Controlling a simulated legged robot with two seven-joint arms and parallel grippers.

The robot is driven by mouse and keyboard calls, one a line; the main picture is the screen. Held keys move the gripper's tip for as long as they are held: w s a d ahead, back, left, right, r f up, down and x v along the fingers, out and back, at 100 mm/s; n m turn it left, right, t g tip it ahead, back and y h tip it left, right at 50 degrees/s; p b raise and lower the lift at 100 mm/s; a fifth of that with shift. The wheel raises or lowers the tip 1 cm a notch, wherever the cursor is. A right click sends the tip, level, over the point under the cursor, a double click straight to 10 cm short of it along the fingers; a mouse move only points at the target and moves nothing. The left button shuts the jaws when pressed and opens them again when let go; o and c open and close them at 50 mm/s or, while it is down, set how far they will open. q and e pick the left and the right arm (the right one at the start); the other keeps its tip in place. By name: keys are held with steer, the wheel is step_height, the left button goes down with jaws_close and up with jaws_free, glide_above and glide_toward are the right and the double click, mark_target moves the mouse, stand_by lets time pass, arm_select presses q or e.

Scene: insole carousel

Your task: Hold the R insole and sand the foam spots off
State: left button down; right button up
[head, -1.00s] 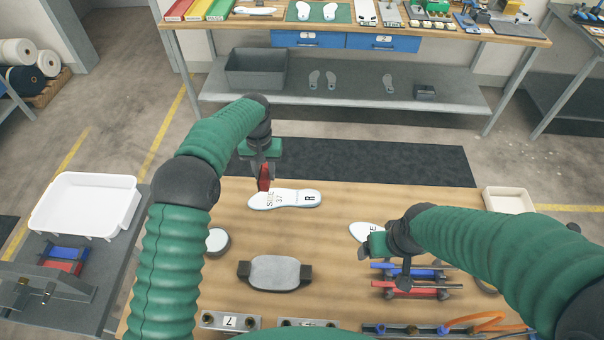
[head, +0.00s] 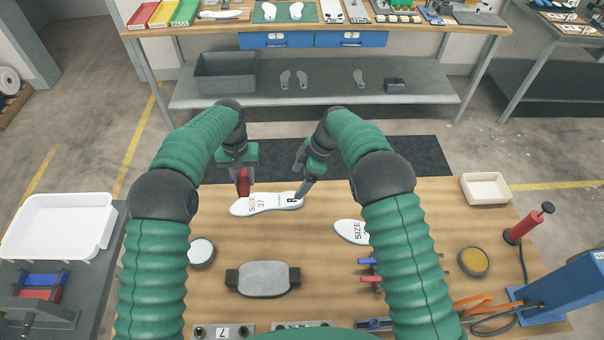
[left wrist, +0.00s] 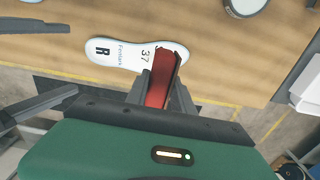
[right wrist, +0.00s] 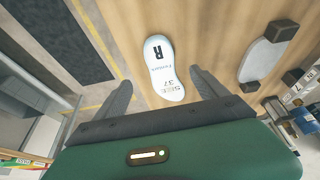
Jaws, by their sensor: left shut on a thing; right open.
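The R insole (head: 270,203), white and marked "SIZE 37" and "R", lies flat on the wooden table; it also shows in the left wrist view (left wrist: 122,54) and right wrist view (right wrist: 157,62). My left gripper (head: 241,180) is shut on a red block (left wrist: 162,82), held upright at the "37" end of the insole; I cannot tell whether it touches. My right gripper (head: 302,188) is open, its fingers low at the "R" end. Foam spots cannot be made out.
A second insole (head: 350,232) lies partly behind my right arm. A grey pad with dark ends (head: 263,279) and a round tin (head: 201,251) sit nearer me. A yellow-topped tin (head: 474,261), red pump (head: 526,226) and cream tray (head: 485,189) are at the right.

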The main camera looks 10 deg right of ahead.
mark_target(288, 200)
arm_select(q)
steer(key=shift+d, duration=0.65)
arm_select(e)
steer(key=x, duration=0.6)
steer(key=d+x, duration=0.1)
steer(key=x, duration=0.2)
steer(key=shift+f, duration=0.35)
arm_select(q)
steer(key=shift+a, duration=0.3)
arm_select(e)
steer(key=shift+a+f, duration=0.1)
steer(key=shift+a, duration=0.25)
arm_select(q)
steer(key=shift+a, duration=0.1)
arm_select(e)
steer(key=shift+c, duration=0.5)
arm_select(q)
steer(key=shift+d, duration=0.35)
arm_select(e)
steer(key=shift+d, duration=0.25)
steer(key=c, duration=1.3)
arm_select(q)
steer(key=shift+a, duration=0.15)
arm_select(e)
steer(key=shift+a, duration=0.15)
steer(key=shift+c, duration=0.2)
arm_select(q)
steer(key=shift+a, duration=0.9)
